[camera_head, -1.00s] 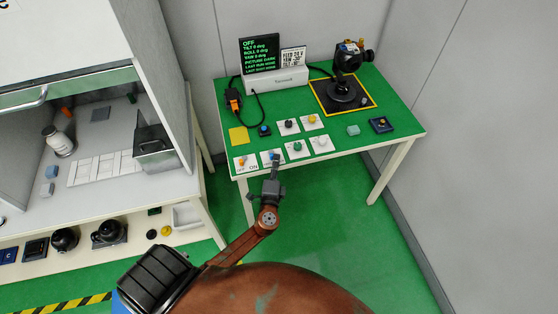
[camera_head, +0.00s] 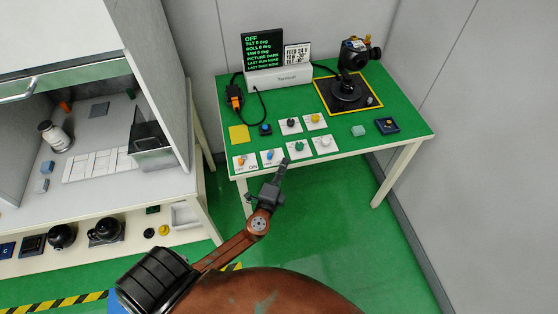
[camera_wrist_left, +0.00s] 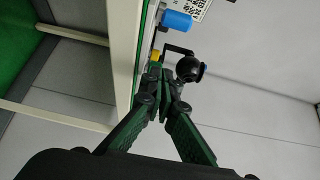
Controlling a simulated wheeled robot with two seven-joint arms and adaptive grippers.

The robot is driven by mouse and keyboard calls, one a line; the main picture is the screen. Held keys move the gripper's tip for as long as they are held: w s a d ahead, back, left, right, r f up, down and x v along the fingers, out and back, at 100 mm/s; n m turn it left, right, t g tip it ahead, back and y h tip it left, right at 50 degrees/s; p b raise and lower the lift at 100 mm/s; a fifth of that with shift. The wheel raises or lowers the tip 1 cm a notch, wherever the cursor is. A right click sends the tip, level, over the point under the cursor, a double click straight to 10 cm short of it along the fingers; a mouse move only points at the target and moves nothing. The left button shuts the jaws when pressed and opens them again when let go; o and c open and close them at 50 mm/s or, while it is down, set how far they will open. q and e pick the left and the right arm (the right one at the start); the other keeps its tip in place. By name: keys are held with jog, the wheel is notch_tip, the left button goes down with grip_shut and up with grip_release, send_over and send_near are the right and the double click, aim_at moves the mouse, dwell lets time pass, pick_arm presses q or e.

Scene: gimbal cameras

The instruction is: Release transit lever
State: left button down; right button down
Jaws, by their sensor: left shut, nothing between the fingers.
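No label for the transit lever is readable, so I cannot tell which control it is. A row of small white plates with knobs lies along the table's front left: an orange knob (camera_head: 241,160) beside "ON" lettering, a blue knob (camera_head: 270,155), a green knob (camera_head: 299,147) and a white knob (camera_head: 325,141). A camera gimbal (camera_head: 350,75) stands on a yellow-bordered black pad at the back right. My left gripper (camera_head: 285,162) is shut and empty at the front edge, just right of the blue knob. In the left wrist view its fingertips (camera_wrist_left: 165,78) meet; a blue cylinder (camera_wrist_left: 176,22) shows beyond them.
The terminal (camera_head: 280,79) reads OFF. Behind the front row are a black knob (camera_head: 291,124), a yellow knob (camera_head: 315,118) and a blue button (camera_head: 265,129). A cabinet bench (camera_head: 110,110) stands at left.

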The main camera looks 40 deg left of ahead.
pick_arm(q)
jog(key=v, duration=0.8)
jog(key=shift+s+a+b, duration=0.3)
jog(key=shift+s+b, duration=0.1)
jog(key=shift+r, duration=0.15)
